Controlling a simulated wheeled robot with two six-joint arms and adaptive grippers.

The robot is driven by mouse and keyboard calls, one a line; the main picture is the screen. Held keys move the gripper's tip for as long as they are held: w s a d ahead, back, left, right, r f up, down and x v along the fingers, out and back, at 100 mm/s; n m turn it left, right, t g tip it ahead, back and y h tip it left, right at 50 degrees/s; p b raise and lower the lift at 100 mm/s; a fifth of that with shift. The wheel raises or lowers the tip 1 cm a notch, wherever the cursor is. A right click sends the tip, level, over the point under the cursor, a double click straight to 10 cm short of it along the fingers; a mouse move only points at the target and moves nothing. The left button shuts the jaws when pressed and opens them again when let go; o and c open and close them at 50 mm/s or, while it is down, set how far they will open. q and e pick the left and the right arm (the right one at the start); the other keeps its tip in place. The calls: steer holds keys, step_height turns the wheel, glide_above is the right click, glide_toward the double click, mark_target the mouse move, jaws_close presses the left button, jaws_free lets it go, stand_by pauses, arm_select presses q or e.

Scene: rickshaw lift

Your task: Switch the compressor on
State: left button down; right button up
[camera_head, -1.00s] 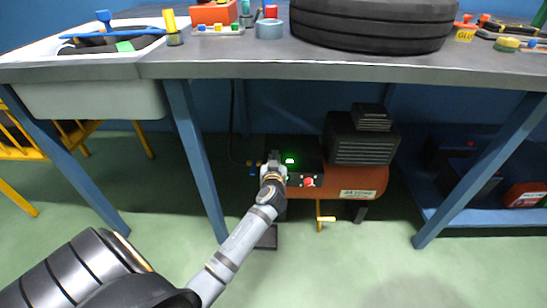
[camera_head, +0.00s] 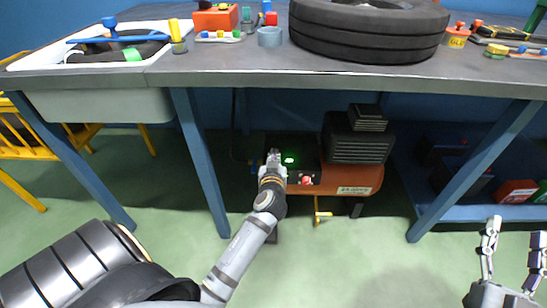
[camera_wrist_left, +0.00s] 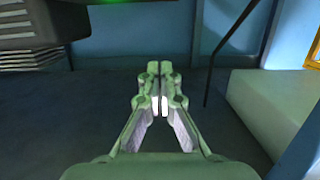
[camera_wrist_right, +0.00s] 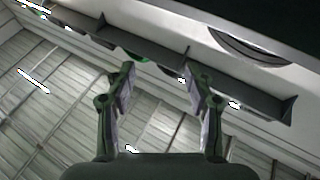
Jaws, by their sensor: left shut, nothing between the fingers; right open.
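The orange compressor (camera_head: 352,181) stands on the floor under the workbench, with a dark ribbed motor housing on top. A dark control box at its left end carries a lit green light (camera_head: 289,160) and a red button (camera_head: 307,180). My left gripper (camera_head: 273,157) is shut and empty at the left side of this box, left of the light; I cannot tell whether it touches. In the left wrist view its fingertips (camera_wrist_left: 160,98) meet, with the green glow at the top edge. My right gripper (camera_head: 515,235) is open and empty at the lower right, far from the compressor.
The grey workbench (camera_head: 240,80) spans above, holding a black tire (camera_head: 365,30). Its blue legs (camera_head: 200,160) stand on either side of the compressor. A blue shelf (camera_head: 480,213) with boxes is at the right. The green floor in front is clear.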

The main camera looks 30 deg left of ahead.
arm_select(q)
steer(key=v, duration=0.2)
steer(key=shift+s+d+r, duration=0.2)
steer(key=shift+s+r, duration=0.1)
steer(key=shift+r, duration=0.1)
arm_select(e)
step_height(320, 180, down, 7)
steer(key=w+g, duration=0.1)
steer(key=g, duration=0.2)
steer(key=shift+r+h, duration=0.15)
steer(key=shift+h, duration=0.15)
